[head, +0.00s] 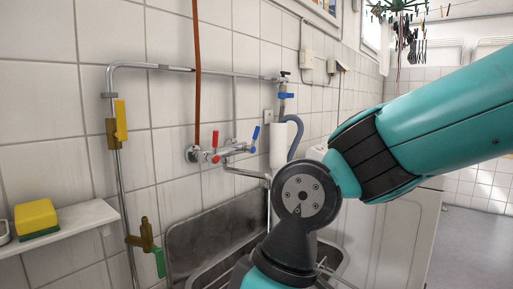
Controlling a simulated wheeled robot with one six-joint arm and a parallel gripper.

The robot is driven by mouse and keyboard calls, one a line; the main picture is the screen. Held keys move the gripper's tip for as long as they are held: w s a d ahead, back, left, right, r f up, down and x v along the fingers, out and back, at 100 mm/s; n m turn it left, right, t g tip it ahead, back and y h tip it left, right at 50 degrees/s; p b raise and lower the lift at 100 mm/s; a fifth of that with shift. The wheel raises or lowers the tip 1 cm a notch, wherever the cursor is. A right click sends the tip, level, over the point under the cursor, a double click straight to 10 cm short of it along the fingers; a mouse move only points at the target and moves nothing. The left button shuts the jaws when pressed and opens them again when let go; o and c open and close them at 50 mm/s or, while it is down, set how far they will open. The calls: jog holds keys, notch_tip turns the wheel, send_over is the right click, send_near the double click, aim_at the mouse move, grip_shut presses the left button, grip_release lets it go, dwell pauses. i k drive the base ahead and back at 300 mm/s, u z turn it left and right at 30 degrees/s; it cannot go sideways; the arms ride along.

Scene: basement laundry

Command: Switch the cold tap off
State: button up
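The cold tap's blue lever (255,134) is on the right end of the wall mixer and tilts up to the right. The hot tap's red lever (215,139) is on the left end and stands about upright. The mixer's spout (245,172) reaches right above the sink; no water can be made out. My arm comes in from the right, bends in front of the sink and goes down out of the picture's lower edge. My gripper is not in view.
A metal sink (215,276) lies below the mixer, partly hidden by my arm. Pipes carry a blue valve handle (286,96), a yellow lever (121,120) and a green handle (159,263). A shelf (75,222) with a yellow sponge (36,216) is at left.

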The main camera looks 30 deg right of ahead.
aim_at(249, 149)
jog(key=z, duration=0.05)
jog(key=k, duration=0.5)
jog(key=z, duration=1.1)
jog(key=i, duration=0.4)
jog(key=u, duration=1.55)
jog(key=i, duration=0.5)
